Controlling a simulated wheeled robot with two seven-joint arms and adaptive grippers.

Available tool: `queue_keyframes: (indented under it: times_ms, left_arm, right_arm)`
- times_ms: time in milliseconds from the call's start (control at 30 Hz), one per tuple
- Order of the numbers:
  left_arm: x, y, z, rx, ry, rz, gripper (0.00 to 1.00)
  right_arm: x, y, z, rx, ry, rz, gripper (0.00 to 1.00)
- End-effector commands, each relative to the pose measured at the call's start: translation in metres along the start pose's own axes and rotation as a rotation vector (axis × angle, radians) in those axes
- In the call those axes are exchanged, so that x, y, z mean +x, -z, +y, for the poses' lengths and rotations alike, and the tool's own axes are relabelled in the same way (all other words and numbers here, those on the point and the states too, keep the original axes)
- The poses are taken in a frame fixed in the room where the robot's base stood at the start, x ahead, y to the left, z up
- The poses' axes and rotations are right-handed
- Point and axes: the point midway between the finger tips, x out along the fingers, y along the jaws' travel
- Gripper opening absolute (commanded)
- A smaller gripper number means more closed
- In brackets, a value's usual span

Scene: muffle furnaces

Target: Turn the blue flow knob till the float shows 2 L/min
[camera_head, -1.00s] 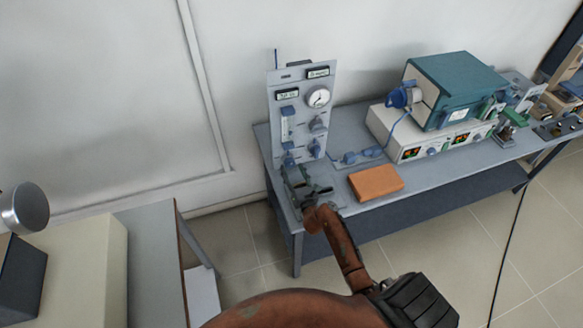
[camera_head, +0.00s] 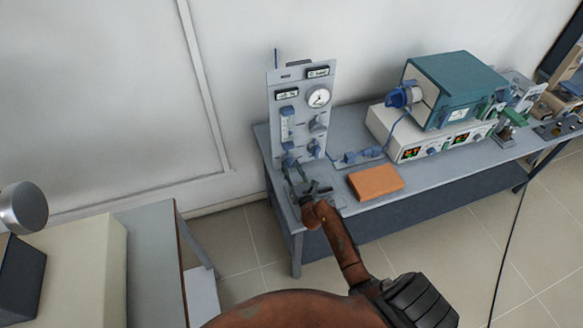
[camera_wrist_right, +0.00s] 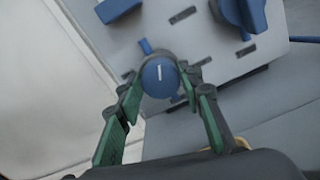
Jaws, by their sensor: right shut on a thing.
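The blue flow knob (camera_wrist_right: 160,77) has a white mark and sits at the edge of the grey panel in the right wrist view. My right gripper (camera_wrist_right: 160,84) is shut on it, with one green-and-dark finger on each side. In the head view the right gripper (camera_head: 292,168) is at the lower left of the upright gas panel (camera_head: 301,130) and covers most of the knob. The flow tube (camera_head: 287,124) is above it on the panel; its float and scale are too small to read. My left gripper is not in view.
A round gauge (camera_head: 318,96) and other blue knobs are on the panel. An orange block (camera_head: 375,182) lies on the bench (camera_head: 345,210) to the right. A teal-topped furnace (camera_head: 455,88) stands on a white controller (camera_head: 385,135) further right.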

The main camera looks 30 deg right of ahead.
Motion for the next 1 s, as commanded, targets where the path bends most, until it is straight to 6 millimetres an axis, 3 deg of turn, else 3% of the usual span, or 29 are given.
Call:
queue_keyframes:
  times_ms: [100,400,700,733,1000]
  left_arm:
    - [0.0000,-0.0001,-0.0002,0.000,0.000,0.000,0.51]
    - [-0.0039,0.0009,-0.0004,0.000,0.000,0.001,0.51]
    - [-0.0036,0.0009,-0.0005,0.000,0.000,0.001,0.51]
    - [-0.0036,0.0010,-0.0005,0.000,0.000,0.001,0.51]
    - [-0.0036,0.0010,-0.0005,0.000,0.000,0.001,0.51]
  right_arm:
    - [-0.0002,0.0002,0.0000,0.000,0.000,0.000,0.10]
    - [-0.0003,0.0000,0.0009,-0.116,0.000,0.001,0.10]
    - [-0.0004,0.0008,0.0006,-0.126,0.000,0.001,0.10]
    - [-0.0004,0.0008,0.0006,-0.126,0.000,0.001,0.36]
    - [-0.0003,0.0005,0.0004,-0.126,0.000,0.001,0.51]
